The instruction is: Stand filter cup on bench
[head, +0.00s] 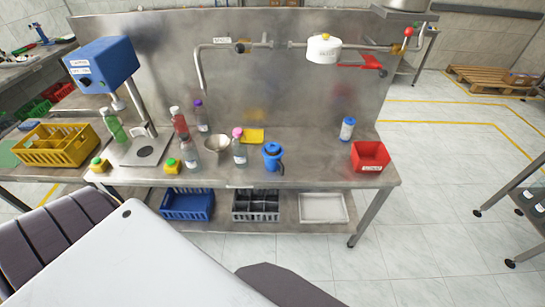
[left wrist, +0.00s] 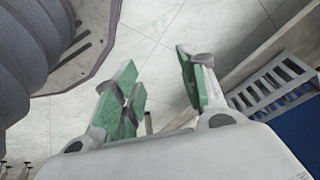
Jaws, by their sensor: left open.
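A blue cup-like piece (head: 272,157) with a dark side part stands upright near the front edge of the steel bench (head: 315,172). It looks like the filter cup, but I cannot be sure. A white cylinder with blue ends (head: 347,129) stands upright farther back on the right. My left gripper (left wrist: 158,88) shows in the left wrist view, with its green-padded fingers apart and nothing between them. Pale floor tiles lie beyond the fingers, so it is away from the cup. My left gripper's fingers do not show in the head view. My right gripper is out of view.
A red bin (head: 370,157) stands at the bench's right end. The lower shelf holds a blue crate (head: 187,205), grey crate (head: 255,206) and white tray (head: 323,208).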

